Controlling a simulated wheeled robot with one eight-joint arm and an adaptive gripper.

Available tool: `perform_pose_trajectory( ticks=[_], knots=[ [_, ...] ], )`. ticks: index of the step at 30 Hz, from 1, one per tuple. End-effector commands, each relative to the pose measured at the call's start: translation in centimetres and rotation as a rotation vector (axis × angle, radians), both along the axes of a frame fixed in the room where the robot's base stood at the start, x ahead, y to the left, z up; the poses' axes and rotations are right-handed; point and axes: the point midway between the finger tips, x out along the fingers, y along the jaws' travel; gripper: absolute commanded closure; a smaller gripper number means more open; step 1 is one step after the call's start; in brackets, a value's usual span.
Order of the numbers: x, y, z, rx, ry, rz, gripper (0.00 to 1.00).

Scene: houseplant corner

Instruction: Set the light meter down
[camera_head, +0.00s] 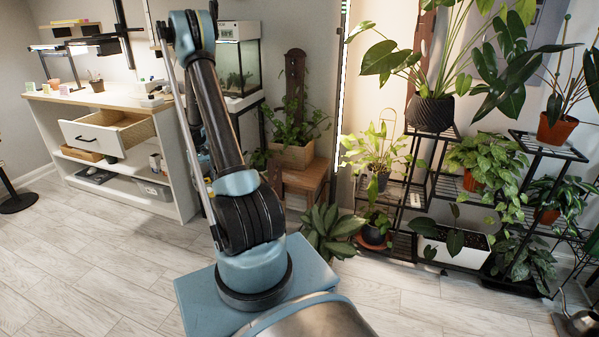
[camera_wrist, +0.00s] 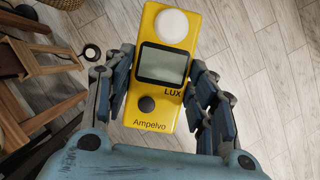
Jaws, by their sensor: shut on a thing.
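The light meter (camera_wrist: 163,65) is a yellow handheld device with a white dome, a grey screen and a dark knob. It shows in the wrist view, between the blue-grey fingers of my gripper (camera_wrist: 160,92). My gripper is shut on it, with a finger against each long side. The meter is held in the air over the wood-look floor. In the head view my arm covers part of the scene, and neither the meter nor the gripper can be made out there.
A white workbench (camera_head: 108,97) with an open drawer (camera_head: 108,130) stands at the left. A tank (camera_head: 240,65) stands behind my arm. Black plant stands (camera_head: 410,185) with several potted plants fill the right. The tiled floor (camera_head: 90,260) at front left is clear.

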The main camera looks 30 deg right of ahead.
Motion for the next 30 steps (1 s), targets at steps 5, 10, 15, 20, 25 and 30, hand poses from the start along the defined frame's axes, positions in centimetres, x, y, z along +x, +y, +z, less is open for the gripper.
perform_pose_trajectory(
  ticks=[5, 10, 15, 20, 25, 30],
  knots=[
    [0.0, 0.0, 0.0, 0.000, 0.000, 0.000, 0.77],
    [0.0, 0.2, 0.0, 0.000, 0.000, -0.001, 0.77],
    [-0.1, -1.4, 0.3, 0.000, -0.004, -0.095, 0.77],
    [-0.4, -5.5, 1.1, -0.002, -0.011, -0.322, 0.77],
    [-0.9, -10.8, 2.1, -0.005, -0.016, -0.619, 0.77],
    [-1.5, -16.2, 3.1, -0.008, -0.019, -0.926, 0.77]
  ],
)
